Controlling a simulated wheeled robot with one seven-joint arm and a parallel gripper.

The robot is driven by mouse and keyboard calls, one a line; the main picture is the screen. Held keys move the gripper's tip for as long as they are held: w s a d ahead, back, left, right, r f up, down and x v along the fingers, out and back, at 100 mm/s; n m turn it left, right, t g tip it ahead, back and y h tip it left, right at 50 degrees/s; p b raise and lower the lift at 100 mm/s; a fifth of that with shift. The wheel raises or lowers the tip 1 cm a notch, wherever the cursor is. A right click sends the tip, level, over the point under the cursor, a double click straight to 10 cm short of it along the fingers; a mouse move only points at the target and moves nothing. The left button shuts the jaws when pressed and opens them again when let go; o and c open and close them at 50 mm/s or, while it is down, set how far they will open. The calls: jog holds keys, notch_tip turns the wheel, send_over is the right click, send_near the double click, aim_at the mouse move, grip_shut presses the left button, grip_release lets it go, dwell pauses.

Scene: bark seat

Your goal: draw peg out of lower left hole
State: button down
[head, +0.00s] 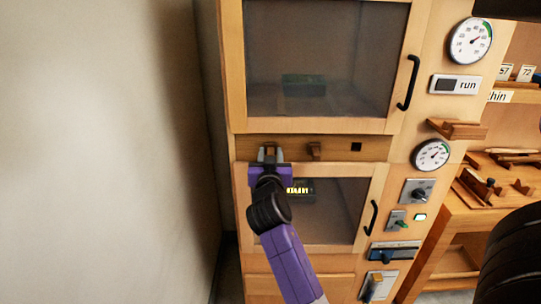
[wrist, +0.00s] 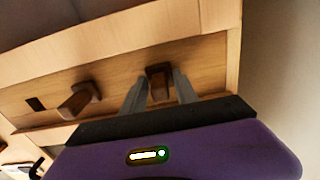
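A wooden strip (head: 335,148) between the upper and lower cabinet doors carries two brown wooden pegs and a dark square hole (head: 356,147). The left peg (head: 270,150) sits in the strip at its left end; the other peg (head: 315,150) is in the middle. My gripper (head: 270,156) is in front of the left peg. In the wrist view, where the row runs the other way, my gripper (wrist: 160,84) is open with one finger on each side of that peg (wrist: 158,78). Small gaps show between fingers and peg. The middle peg (wrist: 78,98) and hole (wrist: 35,103) are clear of it.
The upper glazed door (head: 320,60) and lower glazed door (head: 340,210) are shut, with black handles at right. Dials, switches and a small shelf (head: 457,128) line the right side. A plain wall (head: 100,150) stands at left.

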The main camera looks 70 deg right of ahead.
jog(key=b+v, duration=0.3)
jog(key=v, duration=0.7)
jog(key=shift+a, duration=0.15)
dwell(1.4)
jog(key=shift+s, duration=0.1)
dwell(0.5)
